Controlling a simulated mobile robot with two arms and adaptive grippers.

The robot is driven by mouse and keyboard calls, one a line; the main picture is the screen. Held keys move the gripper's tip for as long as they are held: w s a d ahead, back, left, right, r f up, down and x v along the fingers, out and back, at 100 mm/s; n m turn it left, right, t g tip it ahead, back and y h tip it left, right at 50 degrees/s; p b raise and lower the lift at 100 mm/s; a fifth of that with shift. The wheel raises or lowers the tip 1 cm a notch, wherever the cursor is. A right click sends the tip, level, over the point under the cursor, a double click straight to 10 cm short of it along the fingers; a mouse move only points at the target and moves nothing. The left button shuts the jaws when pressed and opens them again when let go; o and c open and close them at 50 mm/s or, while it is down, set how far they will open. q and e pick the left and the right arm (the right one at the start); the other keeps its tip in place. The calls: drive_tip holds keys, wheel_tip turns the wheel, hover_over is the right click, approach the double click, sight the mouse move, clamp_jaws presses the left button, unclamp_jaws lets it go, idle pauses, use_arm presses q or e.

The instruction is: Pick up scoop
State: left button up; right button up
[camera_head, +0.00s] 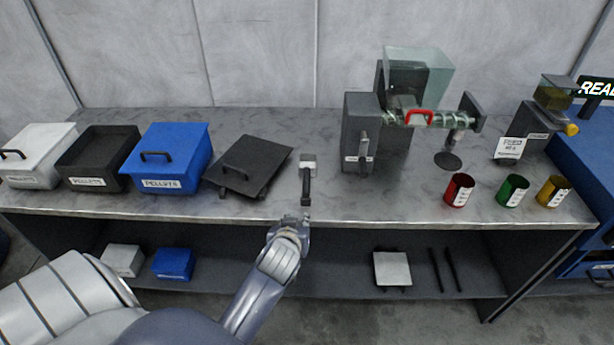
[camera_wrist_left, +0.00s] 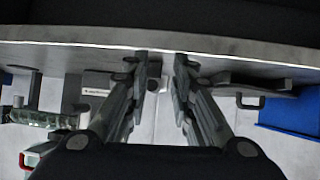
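My left gripper (camera_head: 294,222) is at the bench's front edge, just in front of the handle end; contact cannot be told. In the left wrist view, its two fingers (camera_wrist_left: 166,62) stand apart with a gap between them, and nothing clear is held. My right gripper is not in view.
A black lid (camera_head: 248,167) lies close left of the scoop, beside the blue pellets box (camera_head: 178,160), an open black box (camera_head: 100,160) and a white box (camera_head: 38,157). A grey machine (camera_head: 360,135) stands right. Red (camera_head: 458,190), green (camera_head: 512,190) and yellow (camera_head: 552,191) cups stand farther right.

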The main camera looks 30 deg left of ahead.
use_arm(q)
drive_tip(key=n+t+y, duration=0.1)
drive_tip(key=n+t, duration=0.1)
approach(307, 180)
drive_tip(key=shift+a+f, duration=0.1)
drive_tip(key=shift+f, duration=0.65)
drive_tip(key=shift+w, duration=0.2)
drive_tip(key=shift+w+a, duration=0.2)
drive_tip(key=shift+w, duration=0.1)
drive_tip(key=shift+p+x, duration=0.3)
drive_tip(key=shift+x, duration=2.3)
drive_tip(key=x, duration=0.5)
drive_tip(key=shift+r, duration=0.1)
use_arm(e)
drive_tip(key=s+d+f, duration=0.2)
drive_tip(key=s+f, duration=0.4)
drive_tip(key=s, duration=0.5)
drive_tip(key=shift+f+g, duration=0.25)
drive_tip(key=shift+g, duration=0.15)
use_arm(q)
drive_tip(key=shift+s, duration=0.1)
drive_tip(key=shift+c, duration=0.3)
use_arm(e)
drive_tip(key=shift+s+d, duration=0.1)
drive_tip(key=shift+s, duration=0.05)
use_arm(q)
clamp_jaws()
